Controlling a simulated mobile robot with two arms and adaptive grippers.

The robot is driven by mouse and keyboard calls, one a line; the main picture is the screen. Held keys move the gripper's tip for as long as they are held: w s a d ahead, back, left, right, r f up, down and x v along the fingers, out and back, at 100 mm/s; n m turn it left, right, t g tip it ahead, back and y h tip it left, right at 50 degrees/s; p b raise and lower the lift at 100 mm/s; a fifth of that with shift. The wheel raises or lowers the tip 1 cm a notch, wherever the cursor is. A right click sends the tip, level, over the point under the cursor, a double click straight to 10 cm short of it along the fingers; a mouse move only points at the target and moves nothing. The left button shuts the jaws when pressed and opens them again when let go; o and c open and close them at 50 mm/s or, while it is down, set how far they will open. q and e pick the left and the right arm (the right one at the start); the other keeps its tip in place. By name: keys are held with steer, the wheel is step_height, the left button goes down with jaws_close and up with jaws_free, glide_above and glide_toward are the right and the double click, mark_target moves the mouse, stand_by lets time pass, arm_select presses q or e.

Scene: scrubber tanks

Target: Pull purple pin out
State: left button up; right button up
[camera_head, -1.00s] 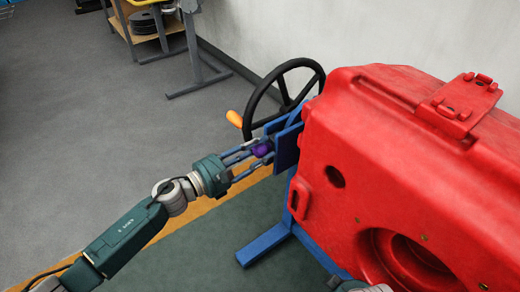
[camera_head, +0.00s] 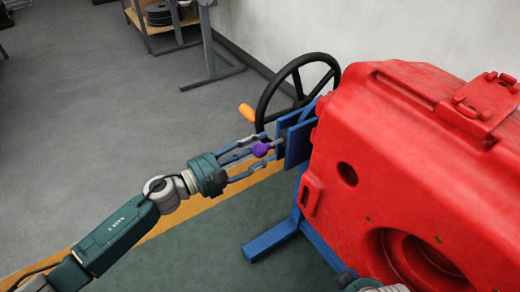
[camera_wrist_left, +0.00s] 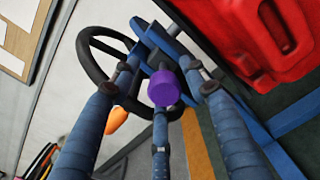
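The purple pin (camera_head: 261,150) has a round purple head at the blue bracket (camera_head: 298,143) on the left side of the red tank. A short grey length shows between head and bracket.
The big red tank (camera_head: 420,150) fills the right side. A black handwheel (camera_head: 298,92) with an orange handle (camera_head: 247,112) stands behind the bracket. A blue stand foot (camera_head: 270,240) is on the floor below. Open floor lies to the left.

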arm_select(q)
steer(key=shift+s+a, duration=0.1)
steer(key=shift+f, duration=0.1)
steer(key=shift+a, duration=0.15)
steer(key=v, duration=1.1)
steer(key=shift+s+a, duration=0.25)
steer(key=shift+a, duration=0.05)
